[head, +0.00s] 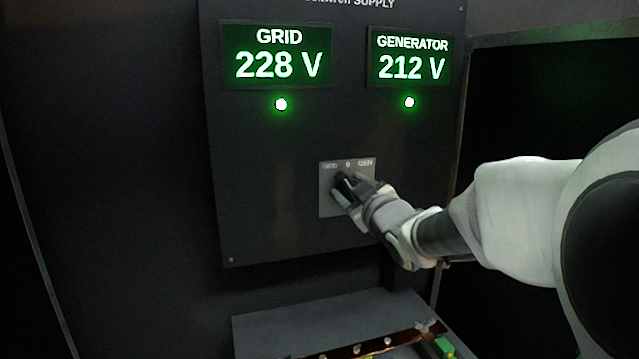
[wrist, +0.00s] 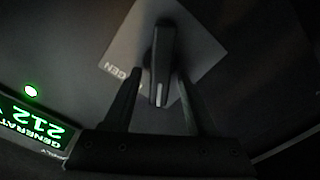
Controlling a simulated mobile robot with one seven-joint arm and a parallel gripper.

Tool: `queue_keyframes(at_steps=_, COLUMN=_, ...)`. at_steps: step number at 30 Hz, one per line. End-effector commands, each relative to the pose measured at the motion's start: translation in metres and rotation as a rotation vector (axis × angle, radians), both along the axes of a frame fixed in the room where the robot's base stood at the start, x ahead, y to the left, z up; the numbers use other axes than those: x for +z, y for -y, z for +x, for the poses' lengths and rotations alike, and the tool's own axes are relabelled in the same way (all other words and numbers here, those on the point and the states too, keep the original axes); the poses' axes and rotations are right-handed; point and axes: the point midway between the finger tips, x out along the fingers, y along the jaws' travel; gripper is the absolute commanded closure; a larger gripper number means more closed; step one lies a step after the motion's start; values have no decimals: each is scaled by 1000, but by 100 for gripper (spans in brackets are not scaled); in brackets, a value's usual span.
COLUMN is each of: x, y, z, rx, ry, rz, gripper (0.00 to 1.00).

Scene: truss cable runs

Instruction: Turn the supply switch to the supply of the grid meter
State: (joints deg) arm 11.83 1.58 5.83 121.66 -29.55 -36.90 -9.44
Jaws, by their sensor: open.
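The supply switch is a black bar knob (wrist: 160,50) on a grey square plate (head: 328,206), below the meters. In the head view the labels read GRID, a small middle mark and GEN; my gripper (head: 346,188) partly covers the knob. In the wrist view my gripper (wrist: 160,76) is open, one finger each side of the knob, with gaps visible. The knob's white-marked end points to the plate corner away from GEN, the GRID side; that label is hidden there. The grid meter (head: 278,55) reads 228 V and the generator meter (head: 411,56) 212 V.
A green lamp glows under each meter, the grid lamp (head: 281,104) and the generator lamp (head: 409,102). Below the dark panel (head: 270,220) is a grey ledge (head: 290,315) with copper-coloured and green parts. The panel around the switch is clear.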

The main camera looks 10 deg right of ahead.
Motion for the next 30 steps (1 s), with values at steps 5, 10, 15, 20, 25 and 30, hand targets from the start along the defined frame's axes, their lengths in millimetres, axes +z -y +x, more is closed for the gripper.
queue_keyframes(at_steps=5, x=0, y=1, z=0, rx=0, ry=0, rz=0, gripper=43)
queue_keyframes(at_steps=10, x=0, y=1, z=-1, rx=0, ry=0, rz=0, gripper=43)
queue_keyframes(at_steps=15, x=0, y=1, z=-1, rx=0, ry=0, rz=0, gripper=52)
queue_keyframes(at_steps=20, x=0, y=1, z=-1, rx=0, ry=0, rz=0, gripper=80)
queue_keyframes(at_steps=25, x=-1, y=1, z=-1, rx=-1, ry=-2, rz=0, gripper=100)
queue_keyframes(at_steps=30, x=-2, y=2, z=0, rx=-2, ry=-3, rz=-2, gripper=100)
